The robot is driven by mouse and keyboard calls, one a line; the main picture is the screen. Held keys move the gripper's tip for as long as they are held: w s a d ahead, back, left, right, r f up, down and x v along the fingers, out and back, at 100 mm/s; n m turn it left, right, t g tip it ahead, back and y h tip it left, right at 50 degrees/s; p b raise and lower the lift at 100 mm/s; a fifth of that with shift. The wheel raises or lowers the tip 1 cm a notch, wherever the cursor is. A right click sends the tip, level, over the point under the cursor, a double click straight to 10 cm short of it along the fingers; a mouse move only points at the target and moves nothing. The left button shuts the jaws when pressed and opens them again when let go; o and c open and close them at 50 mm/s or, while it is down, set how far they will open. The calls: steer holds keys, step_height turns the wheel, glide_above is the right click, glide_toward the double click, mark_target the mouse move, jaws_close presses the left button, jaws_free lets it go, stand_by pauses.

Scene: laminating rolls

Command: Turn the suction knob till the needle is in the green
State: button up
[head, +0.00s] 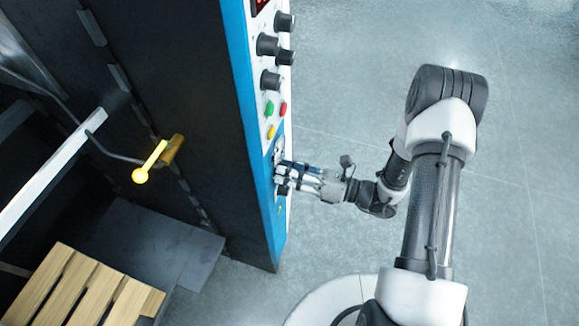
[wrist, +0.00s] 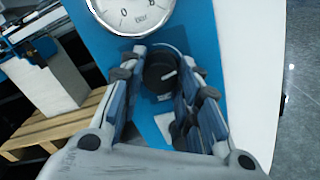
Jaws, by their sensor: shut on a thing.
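The suction knob (wrist: 160,74) is a black round knob with a pale mark on the blue panel (wrist: 92,38). My gripper (wrist: 167,75) has one finger on each side of the knob and is shut on it. The gauge (wrist: 135,12) sits just above the knob in the wrist view, with a white face, the figures 0 and 8 and the word bar. Its upper part is cut off by the frame edge. I cannot make out the needle or a green zone.
Several black knobs (head: 268,44) and green, red and yellow buttons (head: 270,108) sit higher on the panel. A yellow-handled lever (head: 150,162) stands out from the dark machine side. A wooden pallet (head: 85,290) lies at lower left. The floor at right is clear.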

steer(key=shift+r+m+p, duration=0.15)
steer(key=shift+m+p, duration=2.45)
steer(key=shift+m, duration=4.5)
steer(key=o, duration=1.1)
steer(key=shift+c, duration=0.2)
steer(key=v, duration=1.2)
